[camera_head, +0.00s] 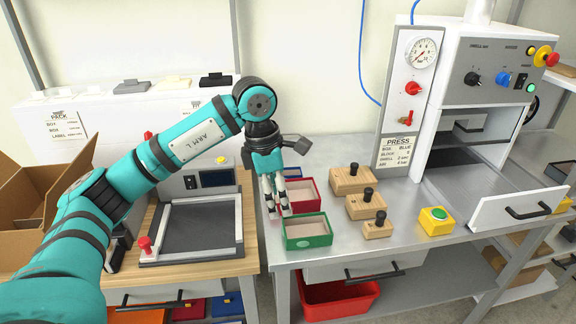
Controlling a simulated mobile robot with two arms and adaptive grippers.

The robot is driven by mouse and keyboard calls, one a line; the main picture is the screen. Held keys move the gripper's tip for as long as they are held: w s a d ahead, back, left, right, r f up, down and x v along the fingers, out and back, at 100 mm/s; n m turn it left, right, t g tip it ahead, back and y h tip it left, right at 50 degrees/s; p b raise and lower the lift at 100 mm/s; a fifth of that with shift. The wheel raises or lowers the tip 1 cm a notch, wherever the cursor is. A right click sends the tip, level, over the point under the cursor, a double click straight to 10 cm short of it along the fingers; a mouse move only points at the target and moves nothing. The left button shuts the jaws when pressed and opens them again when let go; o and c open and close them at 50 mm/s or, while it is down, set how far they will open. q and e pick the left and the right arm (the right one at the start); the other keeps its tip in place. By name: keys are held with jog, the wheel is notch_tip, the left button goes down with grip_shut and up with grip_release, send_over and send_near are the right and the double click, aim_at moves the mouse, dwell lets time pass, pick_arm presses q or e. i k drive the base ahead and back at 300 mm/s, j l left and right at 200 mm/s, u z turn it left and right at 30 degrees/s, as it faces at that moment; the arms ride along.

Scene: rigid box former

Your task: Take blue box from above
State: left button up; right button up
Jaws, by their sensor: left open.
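The blue box (293,172) is a small open tray on the metal table, behind the red box (312,193). My left gripper's wrist and fingers hide much of it, so only its right part shows. My left gripper (277,211) points down with its fingers open and nothing seen between them. In the picture its fingertips lie in front of the blue box, at the left edge of the red box. I cannot tell their exact height above the table. A green box (307,243) stands nearest the front edge. My right gripper is not in view.
Several wooden blocks with black knobs (365,205) stand right of the boxes. A press (468,90) with an open drawer and a yellow button box (436,221) are farther right. A framed dark plate (200,228) lies at left. A cardboard box (35,200) is far left.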

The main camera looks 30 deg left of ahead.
aim_at(296, 172)
jog(key=i+j, duration=0.75)
jog(key=i, duration=0.15)
